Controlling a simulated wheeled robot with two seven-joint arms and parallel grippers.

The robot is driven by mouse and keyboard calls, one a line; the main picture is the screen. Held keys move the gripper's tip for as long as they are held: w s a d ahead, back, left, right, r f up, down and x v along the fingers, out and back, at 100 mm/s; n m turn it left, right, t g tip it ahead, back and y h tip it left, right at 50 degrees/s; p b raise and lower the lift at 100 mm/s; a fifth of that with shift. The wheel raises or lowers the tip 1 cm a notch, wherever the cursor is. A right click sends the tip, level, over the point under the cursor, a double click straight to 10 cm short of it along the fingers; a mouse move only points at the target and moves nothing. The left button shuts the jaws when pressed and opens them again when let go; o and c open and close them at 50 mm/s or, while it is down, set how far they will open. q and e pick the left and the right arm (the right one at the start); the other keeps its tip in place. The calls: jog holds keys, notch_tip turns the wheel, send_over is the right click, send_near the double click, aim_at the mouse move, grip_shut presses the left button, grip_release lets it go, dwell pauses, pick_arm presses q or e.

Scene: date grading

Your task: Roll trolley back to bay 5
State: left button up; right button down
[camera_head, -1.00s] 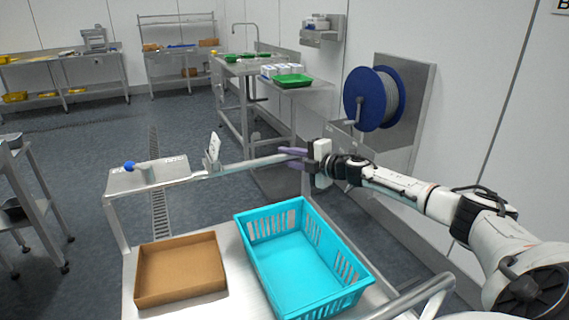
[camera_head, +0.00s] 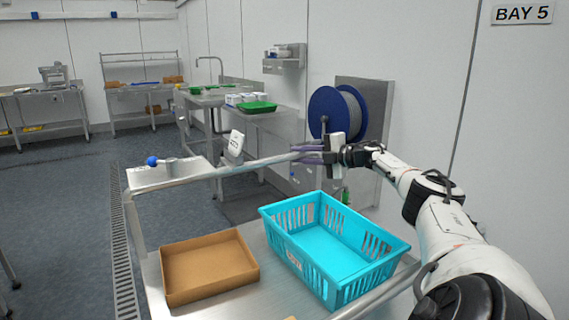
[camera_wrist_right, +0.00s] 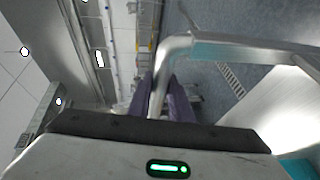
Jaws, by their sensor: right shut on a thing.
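The metal trolley (camera_head: 206,307) stands in front of me, with a cardboard box and a blue crate on its deck. Its push rail (camera_head: 262,161) runs across the far end, beside a small shelf with a blue-knobbed device. My right gripper (camera_head: 307,153) is shut on the rail near its right end. In the right wrist view the purple fingers (camera_wrist_right: 166,100) sit on both sides of the bent rail (camera_wrist_right: 170,60). The BAY 5 sign (camera_head: 522,13) is on the wall at upper right. My left gripper is not in view.
A blue hose reel (camera_head: 338,113) is on the right wall, close behind my right gripper. Steel benches (camera_head: 215,97) stand along the back. A floor drain (camera_head: 121,250) runs at left, with open floor around it.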

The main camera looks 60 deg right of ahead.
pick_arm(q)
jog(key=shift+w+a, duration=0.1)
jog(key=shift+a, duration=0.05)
pick_arm(e)
jog(key=shift+d, duration=0.15)
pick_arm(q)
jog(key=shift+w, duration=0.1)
pick_arm(e)
jog(key=c, duration=1.6)
grip_release()
